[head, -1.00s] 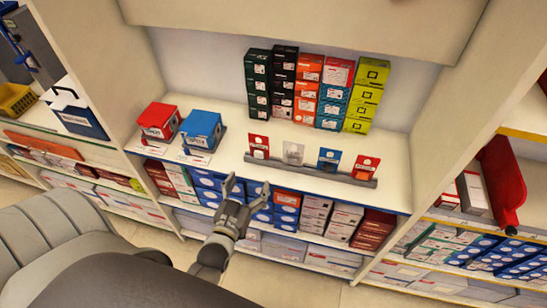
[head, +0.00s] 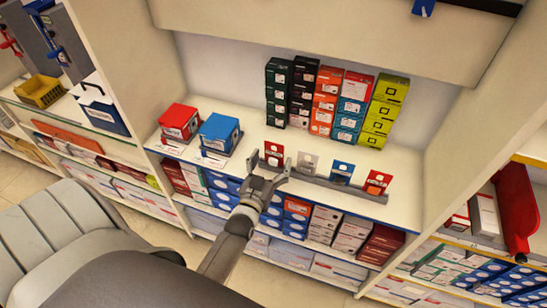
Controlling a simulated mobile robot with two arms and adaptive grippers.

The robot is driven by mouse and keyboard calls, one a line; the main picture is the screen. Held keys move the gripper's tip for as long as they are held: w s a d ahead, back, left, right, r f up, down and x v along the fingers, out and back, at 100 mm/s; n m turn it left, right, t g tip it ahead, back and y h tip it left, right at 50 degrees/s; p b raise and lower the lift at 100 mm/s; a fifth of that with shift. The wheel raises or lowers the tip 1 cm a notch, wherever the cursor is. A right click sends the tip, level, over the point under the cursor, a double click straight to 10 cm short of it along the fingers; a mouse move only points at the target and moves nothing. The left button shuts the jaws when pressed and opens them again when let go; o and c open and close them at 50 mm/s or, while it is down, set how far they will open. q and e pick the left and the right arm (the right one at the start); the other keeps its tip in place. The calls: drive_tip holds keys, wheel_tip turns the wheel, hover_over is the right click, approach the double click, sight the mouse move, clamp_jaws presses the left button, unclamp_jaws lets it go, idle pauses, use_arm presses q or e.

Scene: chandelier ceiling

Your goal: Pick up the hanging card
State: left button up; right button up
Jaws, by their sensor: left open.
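Several small hanging cards stand in a row in a grey rail (head: 315,183) along the front of the white shelf. They are a dark red card (head: 274,151), a pale grey card (head: 307,163), a blue card (head: 342,170) and a red-orange card (head: 377,181). My left gripper (head: 271,164) is open and empty. Its two fingertips appear on either side of the lower part of the dark red card in the picture. I cannot tell whether they touch it. The left end of the rail is partly hidden by the gripper. My right gripper is out of view.
A red box (head: 180,122) and a blue box (head: 219,132) stand left of the cards. Stacks of coloured boxes (head: 325,100) stand behind them. Upright panels (head: 480,110) bound the bay. Part of a blue item (head: 423,8) shows on a dark bar at the top.

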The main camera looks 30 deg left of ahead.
use_arm(q)
drive_tip(key=shift+x, duration=1.2)
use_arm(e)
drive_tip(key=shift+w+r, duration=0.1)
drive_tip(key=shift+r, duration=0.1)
use_arm(q)
drive_tip(key=shift+c, duration=0.4)
drive_tip(key=c, duration=0.7)
drive_tip(key=shift+c, duration=1.1)
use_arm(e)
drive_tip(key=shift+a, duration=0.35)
use_arm(q)
drive_tip(key=shift+r, duration=0.9)
drive_tip(key=s+r+b, duration=0.1)
drive_tip(key=s+r, duration=1)
drive_tip(key=s, duration=0.3)
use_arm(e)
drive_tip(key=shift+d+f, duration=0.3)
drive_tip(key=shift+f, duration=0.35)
